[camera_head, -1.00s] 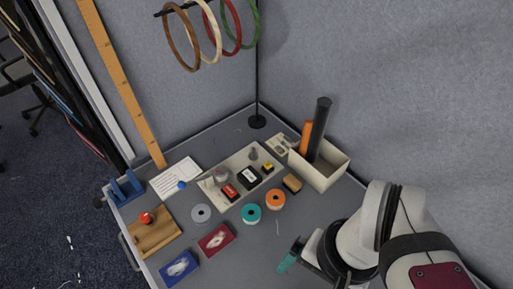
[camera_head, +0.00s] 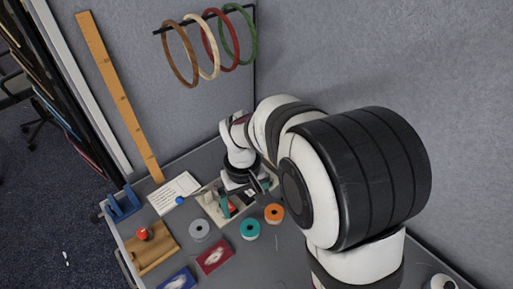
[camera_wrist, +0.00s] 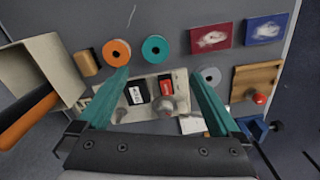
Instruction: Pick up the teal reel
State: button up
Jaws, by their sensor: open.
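The teal reel (camera_head: 250,229) lies flat on the grey table, between a grey reel and an orange reel. In the wrist view the teal reel (camera_wrist: 155,48) is ahead of the fingers, near the top middle. My gripper (camera_wrist: 162,78) is open, with its two teal fingers apart and nothing between the tips at their height. In the head view my gripper (camera_head: 243,199) is over the tray, behind the teal reel and apart from it. The arm hides part of the tray.
Close by are the orange reel (camera_head: 274,213), grey reel (camera_head: 199,230) and red box (camera_head: 214,256). The tray (camera_wrist: 126,111) holds small boxes and a metal piece. A bin (camera_wrist: 50,62) with an orange and a black cylinder stands left in the wrist view.

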aim_at(250, 225)
jog(key=f, duration=1.2)
jog(key=shift+w+d, duration=0.2)
jog(key=shift+d, duration=0.2)
jog(key=c, duration=1.5)
